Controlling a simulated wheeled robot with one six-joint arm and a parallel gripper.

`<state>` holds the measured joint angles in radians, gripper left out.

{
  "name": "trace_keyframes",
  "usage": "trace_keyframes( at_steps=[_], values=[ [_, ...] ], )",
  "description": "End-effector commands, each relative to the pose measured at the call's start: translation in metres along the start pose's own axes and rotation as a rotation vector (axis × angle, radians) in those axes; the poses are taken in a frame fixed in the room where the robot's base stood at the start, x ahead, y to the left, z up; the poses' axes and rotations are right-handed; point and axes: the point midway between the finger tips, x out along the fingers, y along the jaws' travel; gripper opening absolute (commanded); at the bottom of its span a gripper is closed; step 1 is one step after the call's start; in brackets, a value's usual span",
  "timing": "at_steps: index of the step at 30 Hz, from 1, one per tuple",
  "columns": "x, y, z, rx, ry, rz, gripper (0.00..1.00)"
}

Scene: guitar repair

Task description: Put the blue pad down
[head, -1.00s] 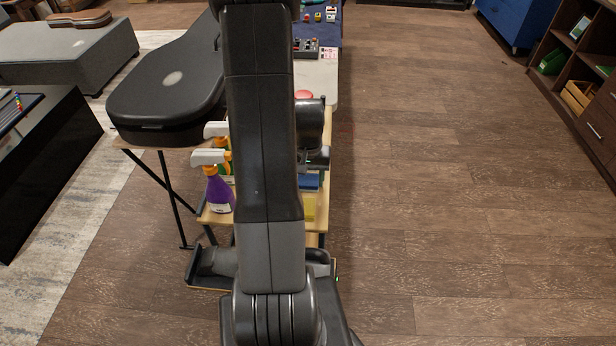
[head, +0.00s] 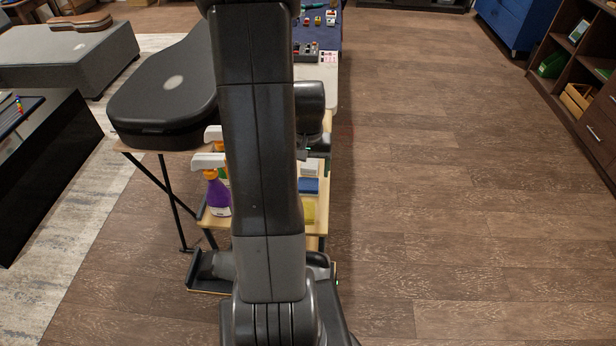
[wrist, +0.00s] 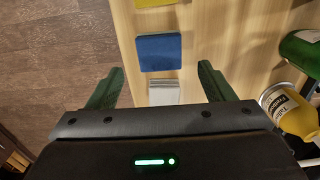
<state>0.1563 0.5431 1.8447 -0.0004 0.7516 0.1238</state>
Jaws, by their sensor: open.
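The blue pad (head: 308,185) lies flat on the light wooden shelf (wrist: 217,30), between a yellow pad (head: 308,211) and a white pad (head: 310,167). In the wrist view the blue pad (wrist: 159,52) lies just beyond my fingertips, with nothing touching it. My gripper (wrist: 161,70) is open and empty. Its two green fingers stand wide apart, with the white pad (wrist: 164,92) showing between them. In the head view my arm hides much of the shelf, and the fingers are hard to make out.
A purple spray bottle (head: 217,194) stands at the left of the shelf. In the wrist view a yellow-labelled bottle (wrist: 289,110) and a green bottle (wrist: 302,50) are close on the right. A black guitar case (head: 165,90) rests at the left. The floor (head: 450,200) to the right is clear.

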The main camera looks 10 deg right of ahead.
Motion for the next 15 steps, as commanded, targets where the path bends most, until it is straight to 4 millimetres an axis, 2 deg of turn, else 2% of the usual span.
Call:
trace_keyframes(
  at_steps=[3, 7, 12, 15],
  values=[
    [-0.026, 0.0, -0.001, 0.0, 0.005, -0.001, 0.75],
    [-0.047, 0.0, -0.001, 0.0, 0.004, 0.0, 0.75],
    [-0.062, 0.0, 0.0, 0.0, 0.001, 0.0, 0.75],
    [-0.065, 0.0, 0.0, 0.0, 0.0, 0.0, 0.75]
  ],
)
